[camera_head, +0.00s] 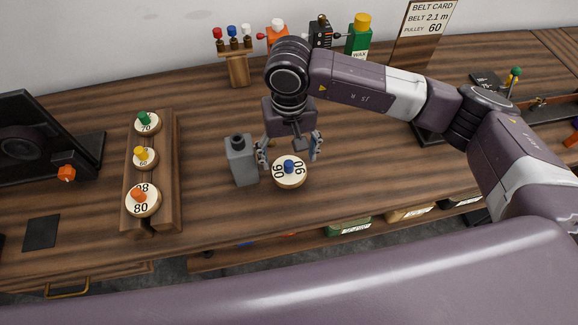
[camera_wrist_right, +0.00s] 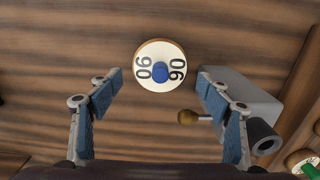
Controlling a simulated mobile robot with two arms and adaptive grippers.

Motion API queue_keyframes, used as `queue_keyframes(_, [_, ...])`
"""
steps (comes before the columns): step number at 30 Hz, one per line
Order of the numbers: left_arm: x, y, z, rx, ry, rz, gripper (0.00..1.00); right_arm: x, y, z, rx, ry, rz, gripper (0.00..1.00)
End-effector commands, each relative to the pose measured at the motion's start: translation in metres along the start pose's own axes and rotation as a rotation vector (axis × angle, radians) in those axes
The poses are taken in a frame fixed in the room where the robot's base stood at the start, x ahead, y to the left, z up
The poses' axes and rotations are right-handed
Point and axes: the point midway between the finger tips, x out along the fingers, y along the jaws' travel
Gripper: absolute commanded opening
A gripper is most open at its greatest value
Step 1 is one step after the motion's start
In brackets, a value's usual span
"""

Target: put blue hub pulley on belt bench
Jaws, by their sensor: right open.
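The blue hub pulley (camera_head: 289,172) is a pale disc marked 90 with a blue hub. It lies flat on the wooden bench (camera_head: 215,205), right of a small grey block. My right gripper (camera_head: 289,152) is open and empty, reaching down just behind and above the pulley, its fingers spread to either side. In the right wrist view the blue hub pulley (camera_wrist_right: 160,67) shows beyond and between the open fingers of the right gripper (camera_wrist_right: 160,90), touching neither. My left gripper is not in view.
The grey block (camera_head: 241,162) stands close beside the left finger. A wooden rack (camera_head: 167,135) holds green, yellow and orange hub pulleys. Several bottles and figures stand at the back, with a belt card (camera_head: 422,30) behind. Bench in front of the pulley is clear.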

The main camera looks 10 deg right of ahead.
Motion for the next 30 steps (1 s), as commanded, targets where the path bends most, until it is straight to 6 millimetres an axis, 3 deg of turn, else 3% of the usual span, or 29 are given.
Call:
queue_keyframes(3, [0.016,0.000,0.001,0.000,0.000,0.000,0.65,-0.022,0.000,-0.002,-0.002,0.007,0.000,0.71])
queue_keyframes(12, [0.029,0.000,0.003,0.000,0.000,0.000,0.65,-0.066,0.000,-0.001,0.000,0.002,0.000,0.71])
queue_keyframes(30, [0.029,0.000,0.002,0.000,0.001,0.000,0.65,-0.073,0.000,0.000,0.000,-0.001,0.000,0.71])
